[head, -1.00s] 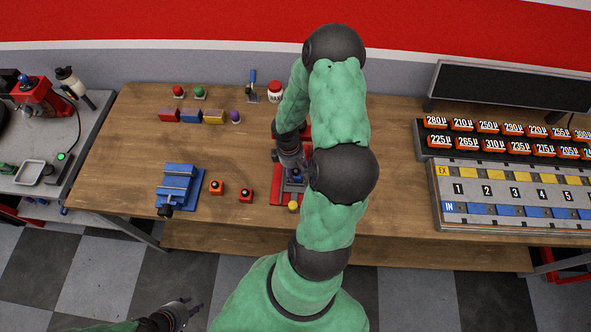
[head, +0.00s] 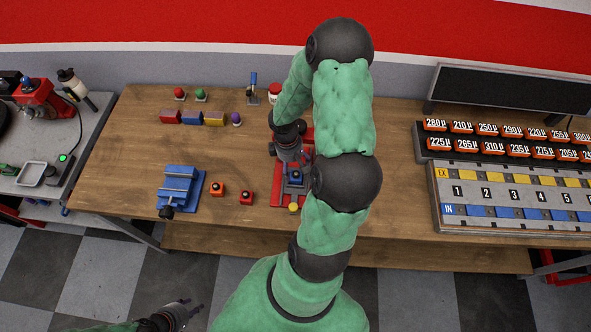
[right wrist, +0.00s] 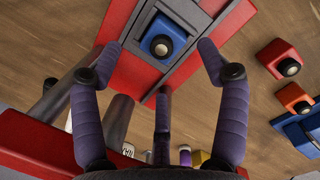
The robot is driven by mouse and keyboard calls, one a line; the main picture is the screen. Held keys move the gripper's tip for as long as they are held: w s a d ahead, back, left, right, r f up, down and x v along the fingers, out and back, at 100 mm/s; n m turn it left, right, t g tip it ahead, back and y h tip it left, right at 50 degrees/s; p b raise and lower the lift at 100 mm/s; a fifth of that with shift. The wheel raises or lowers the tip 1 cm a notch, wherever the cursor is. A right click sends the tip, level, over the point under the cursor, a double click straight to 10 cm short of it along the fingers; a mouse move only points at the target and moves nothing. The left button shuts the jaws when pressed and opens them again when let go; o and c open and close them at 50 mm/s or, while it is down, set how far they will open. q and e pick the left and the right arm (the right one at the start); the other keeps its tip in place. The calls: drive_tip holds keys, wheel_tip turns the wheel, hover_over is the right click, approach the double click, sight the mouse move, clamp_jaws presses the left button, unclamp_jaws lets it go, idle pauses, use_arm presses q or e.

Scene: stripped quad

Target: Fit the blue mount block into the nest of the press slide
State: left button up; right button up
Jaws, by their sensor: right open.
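The blue mount block (head: 296,174), with a dark round knob on top, sits at the grey nest of the red press (head: 278,190). In the right wrist view the block (right wrist: 162,45) lies inside the dark grey nest frame (right wrist: 183,22) on the red slide; I cannot tell if it is fully down. My right gripper (right wrist: 163,55) is open, with its fingers apart on either side of the block and clear of it. In the head view my right arm hides part of the press. My left gripper (head: 193,307) hangs low at the front, off the table; its jaw opening is unclear.
An orange block (head: 217,188) and a red block (head: 246,197) stand left of the press, beside a blue fixture (head: 180,187). Coloured blocks (head: 192,118) and buttons line the back. A numbered rack (head: 510,190) stands at the right.

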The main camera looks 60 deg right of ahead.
sight(291, 173)
wheel_tip(291, 173, up, 8)
drive_tip(key=w, duration=0.1)
drive_tip(key=shift+f+p, duration=0.25)
drive_tip(key=shift+p, duration=0.05)
drive_tip(key=shift+a, duration=0.15)
drive_tip(key=w+a+f+y, duration=0.1)
drive_tip(key=w+a+f, duration=0.15)
drive_tip(key=a, duration=0.35)
drive_tip(key=w+a+f+t+y, duration=0.1)
drive_tip(key=w+a+f, duration=0.1)
drive_tip(key=a+f, duration=0.3)
drive_tip(key=w+a+f+y, duration=0.1)
drive_tip(key=w+a+f, duration=0.1)
drive_tip(key=a, duration=0.4)
drive_tip(key=s+a+f+m, duration=0.1)
drive_tip(key=a+f, duration=0.1)
drive_tip(key=a, duration=0.3)
drive_tip(key=s+a+f+m, duration=0.1)
drive_tip(key=s+a+f, duration=0.1)
drive_tip(key=a, duration=0.4)
drive_tip(key=s+a+f+m+t+y, duration=0.1)
drive_tip(key=a+f, duration=0.3)
drive_tip(key=a, duration=0.2)
drive_tip(key=shift+s+a, duration=0.15)
drive_tip(key=shift+s, duration=0.05)
